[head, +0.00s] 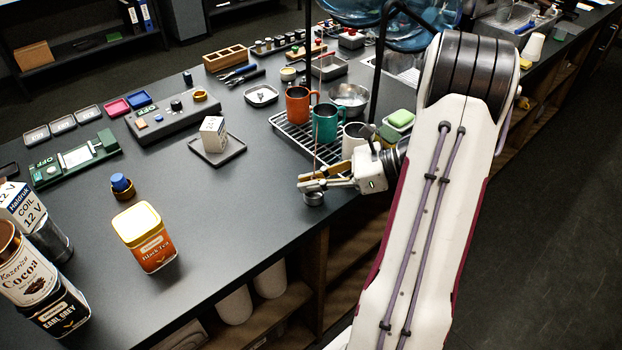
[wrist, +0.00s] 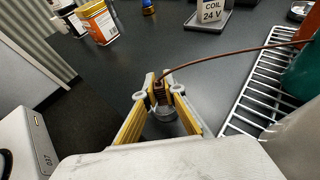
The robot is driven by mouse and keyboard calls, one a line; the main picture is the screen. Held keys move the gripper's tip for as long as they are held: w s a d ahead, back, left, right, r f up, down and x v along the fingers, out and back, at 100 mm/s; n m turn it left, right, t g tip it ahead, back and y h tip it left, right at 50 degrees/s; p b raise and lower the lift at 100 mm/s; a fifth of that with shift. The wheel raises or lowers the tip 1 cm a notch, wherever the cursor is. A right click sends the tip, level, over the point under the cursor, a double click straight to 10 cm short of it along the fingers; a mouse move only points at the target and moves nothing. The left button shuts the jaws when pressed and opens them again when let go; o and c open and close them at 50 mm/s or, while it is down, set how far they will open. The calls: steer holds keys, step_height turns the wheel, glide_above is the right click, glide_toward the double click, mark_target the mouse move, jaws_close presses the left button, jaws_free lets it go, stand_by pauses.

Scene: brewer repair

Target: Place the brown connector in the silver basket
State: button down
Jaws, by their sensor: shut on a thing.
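My gripper (head: 302,181) is low over the counter's front edge, left of the mug rack. In the wrist view, its yellow-sided fingers (wrist: 156,88) are shut on the brown connector (wrist: 160,95). A thin brown cable (wrist: 225,54) runs from the connector to the upper right.
A wire rack (head: 292,132) with an orange mug (head: 298,104), a teal mug (head: 325,122) and a white mug stands close by. A tray with a white coil box (head: 213,134) lies farther left. A Black Tea tin (head: 145,238) stands front left. The counter between is clear.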

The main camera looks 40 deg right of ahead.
steer(key=c, duration=2)
jaws_free()
steer(key=shift+c, duration=0.2)
steer(key=shift+r, duration=0.1)
steer(key=shift+r, duration=3.45)
